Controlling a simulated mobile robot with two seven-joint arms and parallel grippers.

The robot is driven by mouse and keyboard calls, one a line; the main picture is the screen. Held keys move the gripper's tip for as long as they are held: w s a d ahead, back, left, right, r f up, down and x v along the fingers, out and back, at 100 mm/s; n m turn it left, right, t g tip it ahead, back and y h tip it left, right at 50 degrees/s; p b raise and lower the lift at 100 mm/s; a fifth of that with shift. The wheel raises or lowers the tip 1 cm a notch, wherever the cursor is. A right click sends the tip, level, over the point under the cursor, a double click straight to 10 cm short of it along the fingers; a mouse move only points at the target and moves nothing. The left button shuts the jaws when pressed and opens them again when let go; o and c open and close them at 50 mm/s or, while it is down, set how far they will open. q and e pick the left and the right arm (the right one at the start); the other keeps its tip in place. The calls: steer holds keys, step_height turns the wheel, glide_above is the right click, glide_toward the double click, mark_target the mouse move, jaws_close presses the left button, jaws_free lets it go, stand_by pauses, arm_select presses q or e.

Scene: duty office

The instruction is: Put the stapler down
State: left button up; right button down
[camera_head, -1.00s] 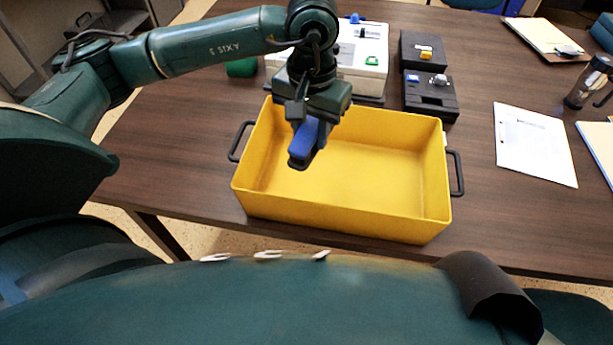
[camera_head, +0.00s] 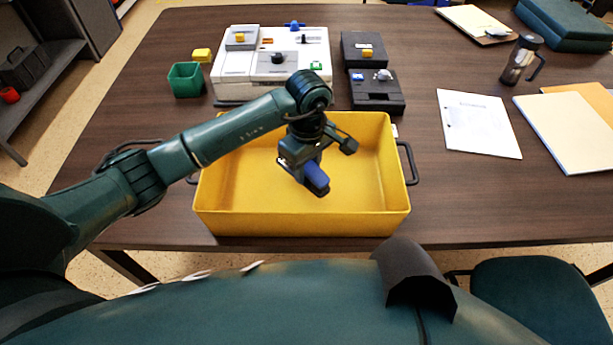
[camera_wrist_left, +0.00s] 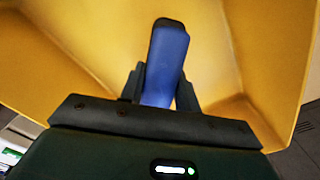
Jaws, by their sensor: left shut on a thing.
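A blue and dark stapler (camera_head: 316,179) is held in my left gripper (camera_head: 304,172) inside or just above the yellow crate (camera_head: 300,222). In the left wrist view the stapler (camera_wrist_left: 166,65) sticks out between the fingers of the left gripper (camera_wrist_left: 158,95), which are shut on it. The crate's yellow inner walls (camera_wrist_left: 70,35) surround it in that view. I cannot tell how far the stapler is above the crate floor. The crate holds nothing else that I can see. My right gripper is not in view.
Behind the crate stand a white device (camera_head: 273,70) with knobs, two black boxes (camera_head: 376,92) and a green cup (camera_head: 186,79). A yellow block (camera_head: 202,55) is near the cup.

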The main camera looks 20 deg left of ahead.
mark_target(307, 180)
arm_select(q)
step_height(307, 180, down, 4)
steer(key=shift+f, duration=0.2)
steer(key=shift+f, duration=0.25)
steer(key=o, duration=1.1)
steer(key=shift+r, duration=0.1)
steer(key=shift+r, duration=0.45)
step_height(307, 180, up, 11)
steer(key=shift+r, duration=0.2)
